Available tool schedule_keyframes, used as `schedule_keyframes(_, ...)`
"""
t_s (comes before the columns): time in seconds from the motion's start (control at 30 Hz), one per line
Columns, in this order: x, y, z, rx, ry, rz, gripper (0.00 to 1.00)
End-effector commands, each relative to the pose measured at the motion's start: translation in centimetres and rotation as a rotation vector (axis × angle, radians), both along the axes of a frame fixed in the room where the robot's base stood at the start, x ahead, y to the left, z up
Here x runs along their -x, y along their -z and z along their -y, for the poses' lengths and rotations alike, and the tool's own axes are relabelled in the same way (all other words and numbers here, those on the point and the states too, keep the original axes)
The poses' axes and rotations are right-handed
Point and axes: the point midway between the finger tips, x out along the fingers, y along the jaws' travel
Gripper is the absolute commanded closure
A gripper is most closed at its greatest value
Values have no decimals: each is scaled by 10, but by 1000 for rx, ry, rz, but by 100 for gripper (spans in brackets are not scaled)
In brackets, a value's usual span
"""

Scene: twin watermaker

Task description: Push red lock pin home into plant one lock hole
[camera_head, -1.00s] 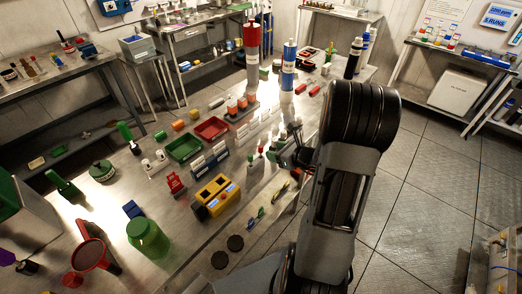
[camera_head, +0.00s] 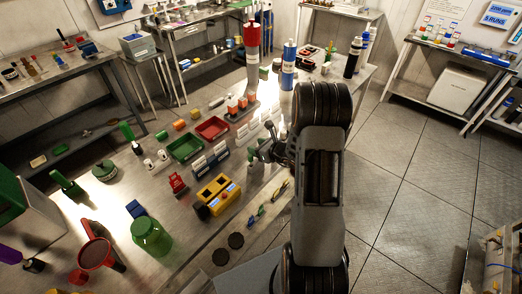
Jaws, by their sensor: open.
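My gripper (camera_head: 264,148) is over the near right edge of the long steel table, its dark fingers pointing left. It is small in this view, and it is open. A small green-topped piece (camera_head: 250,154) stands just left of its fingers. The small red-topped piece that stood beside it earlier is now hidden behind my gripper, and I cannot tell whether it is the red lock pin. A tall red-topped cylinder (camera_head: 251,37) and a tall blue-topped cylinder (camera_head: 288,62) stand farther back. No lock hole can be made out, and neither cylinder's plant number is readable.
A yellow box (camera_head: 218,193), a green tray (camera_head: 185,148) and a red tray (camera_head: 212,128) lie left of my gripper. A row of white-topped blocks (camera_head: 210,159) stands close by. A green jar (camera_head: 151,236) and a red funnel (camera_head: 97,254) are nearer.

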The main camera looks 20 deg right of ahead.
Motion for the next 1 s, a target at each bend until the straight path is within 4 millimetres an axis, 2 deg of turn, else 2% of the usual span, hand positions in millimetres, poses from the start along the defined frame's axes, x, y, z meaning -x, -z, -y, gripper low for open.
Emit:
schedule_keyframes(0.17, 0, 0, 0, 0, 0, 0, 49)
schedule_keyframes(0.7, 0, 0, 0, 0, 0, 0, 100)
schedule_keyframes(1.0, 0, -1, 0, 0, 0, 1, 100)
